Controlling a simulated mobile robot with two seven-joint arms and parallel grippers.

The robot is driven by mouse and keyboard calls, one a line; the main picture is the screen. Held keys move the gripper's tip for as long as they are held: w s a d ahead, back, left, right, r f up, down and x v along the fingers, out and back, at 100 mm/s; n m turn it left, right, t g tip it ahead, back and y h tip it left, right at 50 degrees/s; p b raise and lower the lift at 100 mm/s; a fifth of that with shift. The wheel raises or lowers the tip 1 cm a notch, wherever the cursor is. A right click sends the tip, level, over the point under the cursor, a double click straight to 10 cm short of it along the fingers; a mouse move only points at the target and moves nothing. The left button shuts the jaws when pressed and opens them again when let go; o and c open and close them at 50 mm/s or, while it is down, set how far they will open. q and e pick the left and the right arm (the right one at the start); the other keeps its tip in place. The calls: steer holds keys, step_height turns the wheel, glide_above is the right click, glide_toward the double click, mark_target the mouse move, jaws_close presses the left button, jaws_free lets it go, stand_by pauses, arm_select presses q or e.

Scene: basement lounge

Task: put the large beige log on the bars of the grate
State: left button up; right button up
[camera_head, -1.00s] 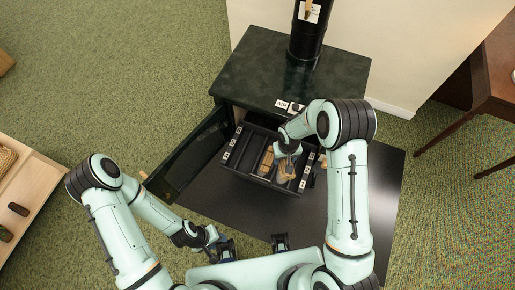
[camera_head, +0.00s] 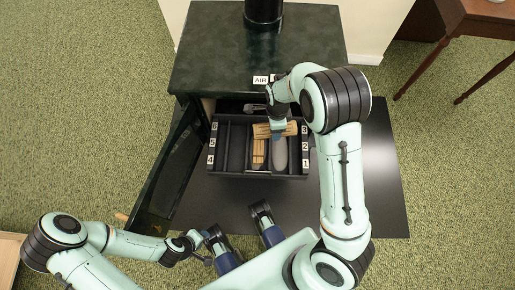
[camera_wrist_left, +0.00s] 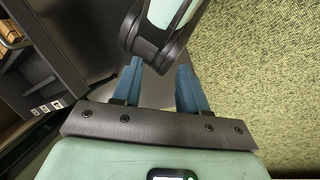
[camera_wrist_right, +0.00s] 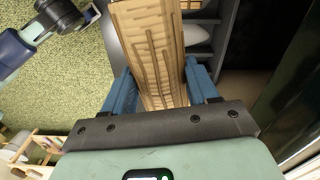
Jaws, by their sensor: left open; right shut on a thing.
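My right gripper (camera_head: 278,127) is shut on the large beige log (camera_head: 262,130). It holds the log crosswise at the back of the grate (camera_head: 230,172). The log also fills the space between the blue fingers in the right wrist view (camera_wrist_right: 150,45). I cannot tell whether it touches the bars. A narrower tan log (camera_head: 258,153) and a grey log (camera_head: 280,155) lie lengthwise in the grate, in front of the held log. My left gripper (camera_head: 238,224) is open and empty, over the floor plate in front of the grate; its blue fingers show in the left wrist view (camera_wrist_left: 160,88).
The grate is drawn out of the dark green stove (camera_head: 235,45), with number labels on both sides. The stove door (camera_head: 165,175) stands open to the left. A dark floor plate (camera_head: 370,190) lies below. A wooden table (camera_head: 475,30) stands at the upper right.

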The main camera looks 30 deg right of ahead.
steer(key=shift+d+f+m, duration=0.2)
steer(key=shift+f+m, duration=0.05)
steer(key=shift+m, duration=0.35)
steer(key=shift+f+m+b, duration=0.25)
steer(key=shift+m+b, duration=0.05)
steer(key=shift+b, duration=0.05)
arm_select(q)
steer(key=w+a+f+t+y+b, duration=0.1)
steer(key=w+a+f+t+b, duration=0.1)
steer(key=w+a+f+b, duration=0.4)
steer(key=s+d+f+n+g+b, duration=0.1)
steer(key=s+f, duration=0.3)
steer(key=f, duration=0.1)
steer(key=shift+d+g, duration=0.2)
steer(key=shift+g, duration=0.2)
arm_select(e)
steer(key=shift+f, duration=9.65)
arm_select(q)
steer(key=shift+s+f, duration=0.1)
steer(key=shift+s, duration=0.05)
arm_select(e)
steer(key=shift+f, duration=0.2)
steer(key=o, duration=1.2)
arm_select(q)
steer(key=shift+s+f, duration=0.1)
